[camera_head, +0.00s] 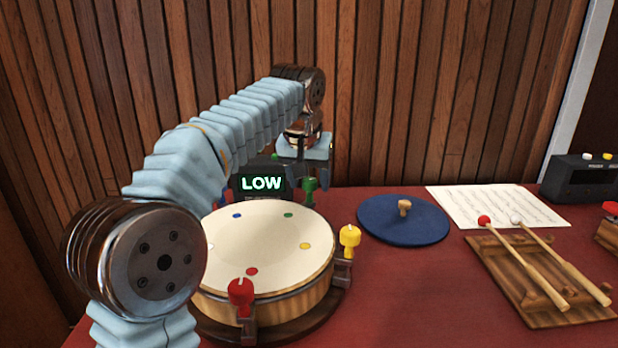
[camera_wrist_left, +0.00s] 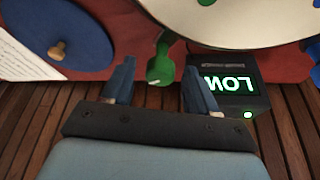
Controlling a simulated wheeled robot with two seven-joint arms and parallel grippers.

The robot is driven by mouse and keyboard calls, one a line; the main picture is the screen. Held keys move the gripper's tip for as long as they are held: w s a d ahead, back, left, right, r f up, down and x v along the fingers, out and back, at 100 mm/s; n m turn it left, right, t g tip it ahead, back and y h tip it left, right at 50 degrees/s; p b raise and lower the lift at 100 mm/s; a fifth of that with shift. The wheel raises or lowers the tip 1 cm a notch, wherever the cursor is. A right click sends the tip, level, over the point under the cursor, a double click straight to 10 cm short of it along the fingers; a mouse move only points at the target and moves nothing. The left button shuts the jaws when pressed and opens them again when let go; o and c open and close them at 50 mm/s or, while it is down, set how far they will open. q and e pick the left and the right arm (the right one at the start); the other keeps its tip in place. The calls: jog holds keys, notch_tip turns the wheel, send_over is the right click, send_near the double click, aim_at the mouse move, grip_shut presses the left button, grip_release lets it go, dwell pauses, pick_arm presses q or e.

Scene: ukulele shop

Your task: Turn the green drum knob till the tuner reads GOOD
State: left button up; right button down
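The drum (camera_head: 265,250) stands on the red table, with coloured knobs around its rim. The green knob (camera_head: 309,190) is at its back right; it also shows in the left wrist view (camera_wrist_left: 160,68). The tuner (camera_head: 262,183) behind the drum reads LOW in green letters; the reading is upside down in the left wrist view (camera_wrist_left: 230,84). My left gripper (camera_head: 310,174) is at the green knob from behind and above. In the left wrist view its two blue fingers (camera_wrist_left: 159,72) are apart, with the knob between their tips and a gap on each side. My right gripper is out of view.
A red knob (camera_head: 241,297) and a yellow knob (camera_head: 349,240) are on the drum's near and right sides. A blue disc with a wooden peg (camera_head: 404,208), a music sheet (camera_head: 495,207) and a mallet rack (camera_head: 520,285) lie to the right. A wooden wall is behind.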

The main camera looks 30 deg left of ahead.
pick_arm(q)
jog(key=v, duration=1.3)
jog(key=shift+s+r, duration=0.2)
jog(key=shift+r, duration=0.1)
jog(key=shift+d, duration=0.1)
